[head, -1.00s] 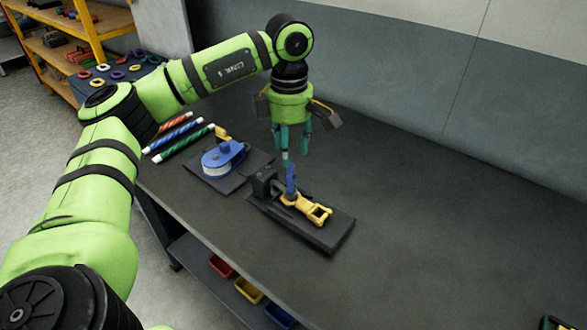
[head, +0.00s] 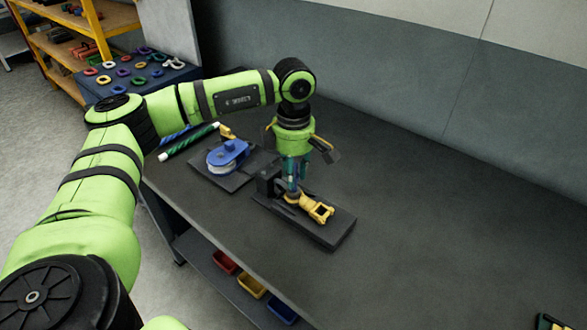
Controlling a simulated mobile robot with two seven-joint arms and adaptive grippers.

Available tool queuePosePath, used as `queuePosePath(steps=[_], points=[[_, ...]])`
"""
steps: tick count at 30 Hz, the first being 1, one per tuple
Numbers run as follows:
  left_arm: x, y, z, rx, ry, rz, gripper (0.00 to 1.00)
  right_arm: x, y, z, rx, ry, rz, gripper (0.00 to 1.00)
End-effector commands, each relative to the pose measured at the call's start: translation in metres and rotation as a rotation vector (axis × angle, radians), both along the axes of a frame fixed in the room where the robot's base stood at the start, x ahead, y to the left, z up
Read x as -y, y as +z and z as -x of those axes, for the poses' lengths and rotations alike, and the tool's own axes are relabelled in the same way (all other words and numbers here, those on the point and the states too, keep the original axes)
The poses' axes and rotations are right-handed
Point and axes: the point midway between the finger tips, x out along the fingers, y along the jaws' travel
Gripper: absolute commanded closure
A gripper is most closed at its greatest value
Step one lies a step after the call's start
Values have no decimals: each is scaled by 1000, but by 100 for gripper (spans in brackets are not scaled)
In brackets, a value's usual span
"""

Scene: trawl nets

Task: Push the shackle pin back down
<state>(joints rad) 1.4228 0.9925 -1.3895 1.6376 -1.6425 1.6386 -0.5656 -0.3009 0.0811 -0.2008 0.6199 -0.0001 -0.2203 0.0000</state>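The yellow shackle (head: 317,210) lies on a dark base plate (head: 328,237) on the workbench, next to a black upright block (head: 266,180). The blue shackle pin (head: 292,184) stands upright at the shackle's left end. Its upper part is mostly hidden by gripper fingers. My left gripper (head: 293,180) points straight down over the pin, its teal fingers down at the pin's height. I cannot tell whether the fingers grip the pin or are only beside it. My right gripper is not in view.
A blue pulley block (head: 228,155) on its own plate stands left of the shackle. A green-and-white rod (head: 188,142) lies behind it. Red, yellow and blue bins (head: 252,286) sit on the shelf below. The bench to the right (head: 430,220) is mostly clear.

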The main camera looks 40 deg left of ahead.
Motion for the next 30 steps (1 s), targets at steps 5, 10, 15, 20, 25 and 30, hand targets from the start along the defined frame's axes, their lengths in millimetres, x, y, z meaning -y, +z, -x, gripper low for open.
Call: queuePosePath(steps=[5, 10, 15, 20, 25, 30], points=[[-2, -2, -3, 14, 6, -2, 100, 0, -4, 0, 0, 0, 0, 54], [-2, -24, -4, 15, 7, -2, 100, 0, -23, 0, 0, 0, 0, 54], [-2, -29, -5, 20, 7, -1, 100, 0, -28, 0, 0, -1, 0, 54], [-2, -28, -5, 20, 8, -1, 100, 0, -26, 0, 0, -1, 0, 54], [-2, -28, -5, 18, 7, -1, 53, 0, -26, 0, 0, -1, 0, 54], [-2, -29, -3, 14, 5, -1, 53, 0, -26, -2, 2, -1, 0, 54]])
